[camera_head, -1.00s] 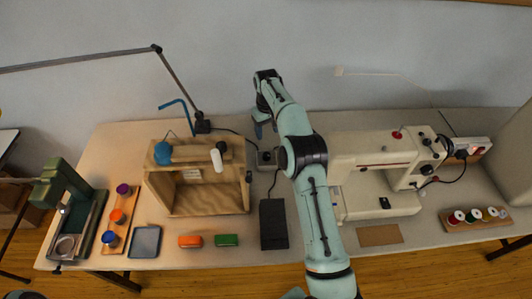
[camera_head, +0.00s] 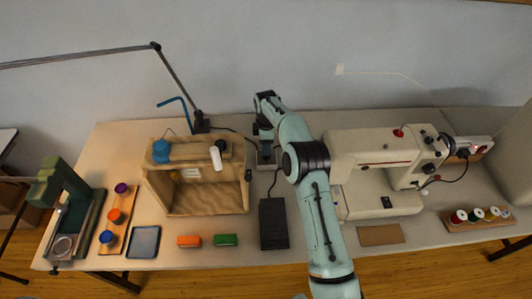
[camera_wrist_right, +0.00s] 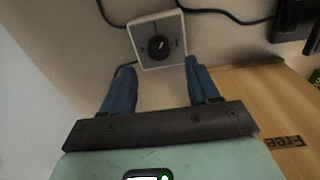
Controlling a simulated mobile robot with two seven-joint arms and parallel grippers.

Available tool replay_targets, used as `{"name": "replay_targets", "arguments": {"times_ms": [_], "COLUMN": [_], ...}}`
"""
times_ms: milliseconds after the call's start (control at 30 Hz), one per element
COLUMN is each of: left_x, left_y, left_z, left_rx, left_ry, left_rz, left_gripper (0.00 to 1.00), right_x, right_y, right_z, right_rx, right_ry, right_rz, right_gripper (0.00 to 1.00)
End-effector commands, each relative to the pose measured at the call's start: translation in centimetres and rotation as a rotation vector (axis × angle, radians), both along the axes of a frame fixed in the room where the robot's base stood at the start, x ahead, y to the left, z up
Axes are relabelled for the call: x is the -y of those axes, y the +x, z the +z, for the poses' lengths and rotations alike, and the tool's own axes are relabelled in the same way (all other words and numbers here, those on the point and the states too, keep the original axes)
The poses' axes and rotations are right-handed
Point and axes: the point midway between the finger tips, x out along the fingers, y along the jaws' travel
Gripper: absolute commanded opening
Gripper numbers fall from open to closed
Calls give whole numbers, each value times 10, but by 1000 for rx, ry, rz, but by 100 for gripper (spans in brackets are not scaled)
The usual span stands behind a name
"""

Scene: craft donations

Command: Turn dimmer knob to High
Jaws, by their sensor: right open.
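A small white mark on the knob points up and slightly right. Small dark markings flank the knob, too small to read. In the head view the dimmer box (camera_head: 267,157) sits at the back of the table, partly hidden by my right gripper (camera_head: 265,134). In the right wrist view the two blue fingers of my right gripper (camera_wrist_right: 159,66) are apart and empty, their tips just short of the plate's near edge, either side of the knob.
A wooden box (camera_head: 205,195) stands left of the dimmer, with a lamp arm behind it. A black pedal (camera_head: 273,223) lies in front. A sewing machine (camera_head: 375,150) stands close on the right. Black cables run around the dimmer.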

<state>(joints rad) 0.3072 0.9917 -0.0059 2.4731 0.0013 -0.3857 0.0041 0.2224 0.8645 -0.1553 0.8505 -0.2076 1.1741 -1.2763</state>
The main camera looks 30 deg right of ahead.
Motion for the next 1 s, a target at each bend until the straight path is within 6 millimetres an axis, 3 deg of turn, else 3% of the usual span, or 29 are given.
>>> {"name": "replay_targets", "arguments": {"times_ms": [100,300,700,733,900,1000], "left_x": [0,0,0,0,0,0], "left_y": [-2,-3,-3,-3,-3,-3], "left_z": [-3,-3,-3,-3,-3,-3], "left_rx": [-2,-3,-3,-3,-3,-3], "left_ry": [0,0,0,0,0,0], "left_rz": [0,0,0,0,0,0], "left_gripper": [38,38,38,38,38,38], "right_x": [1,2,2,2,2,2], "right_y": [1,3,3,3,3,4], "right_z": [-25,-50,-57,-57,-57,-57], "right_rx": [-2,0,2,2,2,2], "right_ry": [0,0,-1,-1,-1,-1], "right_rz": [-1,-1,-1,-1,-1,-2], "right_gripper": [60,60,60,57,4,4]}}
